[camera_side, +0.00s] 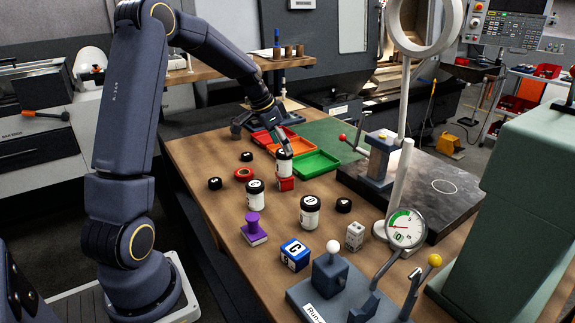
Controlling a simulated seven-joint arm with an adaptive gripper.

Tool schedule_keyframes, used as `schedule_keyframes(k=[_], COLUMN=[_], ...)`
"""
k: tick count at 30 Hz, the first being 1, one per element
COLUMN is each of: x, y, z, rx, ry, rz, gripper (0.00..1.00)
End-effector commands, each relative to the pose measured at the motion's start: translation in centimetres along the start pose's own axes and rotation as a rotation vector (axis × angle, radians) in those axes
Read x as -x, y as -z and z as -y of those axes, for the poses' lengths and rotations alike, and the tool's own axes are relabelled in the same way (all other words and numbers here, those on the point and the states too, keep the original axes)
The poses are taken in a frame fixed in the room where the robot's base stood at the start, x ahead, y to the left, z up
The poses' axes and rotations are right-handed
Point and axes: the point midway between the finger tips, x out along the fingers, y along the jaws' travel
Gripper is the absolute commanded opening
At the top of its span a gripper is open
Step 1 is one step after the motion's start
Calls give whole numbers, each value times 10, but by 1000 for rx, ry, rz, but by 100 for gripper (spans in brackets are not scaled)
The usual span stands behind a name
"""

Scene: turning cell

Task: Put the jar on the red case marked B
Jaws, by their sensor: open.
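A white jar with a dark lid (284,164) stands upright on a small red case (286,184) in the middle of the table. The case's letter is too small to read. My gripper (284,149) is open at the top of this jar, with its fingers close to the lid; whether they touch it I cannot tell. A blue case marked C (295,255) and a pale case (355,236) stand nearer the front.
A green tray (316,164) and an orange tray (272,141) lie behind the jar. A red ring-like piece (243,175), black discs (214,184) and a purple stamp (253,231) lie around. A dial gauge (405,228) and a stand post (400,185) rise at right.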

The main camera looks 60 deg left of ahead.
Motion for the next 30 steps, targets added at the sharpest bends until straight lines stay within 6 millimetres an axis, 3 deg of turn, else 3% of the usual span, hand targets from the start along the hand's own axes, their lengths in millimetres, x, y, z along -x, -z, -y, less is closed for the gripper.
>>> schedule_keyframes(k=[7,13,16,19,22,24,27,30], x=[58,83,92,109,131,145,159,163], y=[1,0,2,2,-10,-29,-63,-98], z=[1,0,-14,-56,-117,-159,-205,-235], rx=[0,1,-4,-5,7,24,56,89], ry=[4,2,5,24,56,76,92,90], rz=[-3,-1,5,16,20,11,-18,-54], gripper=[75,75,75,75,75,75,75,75])
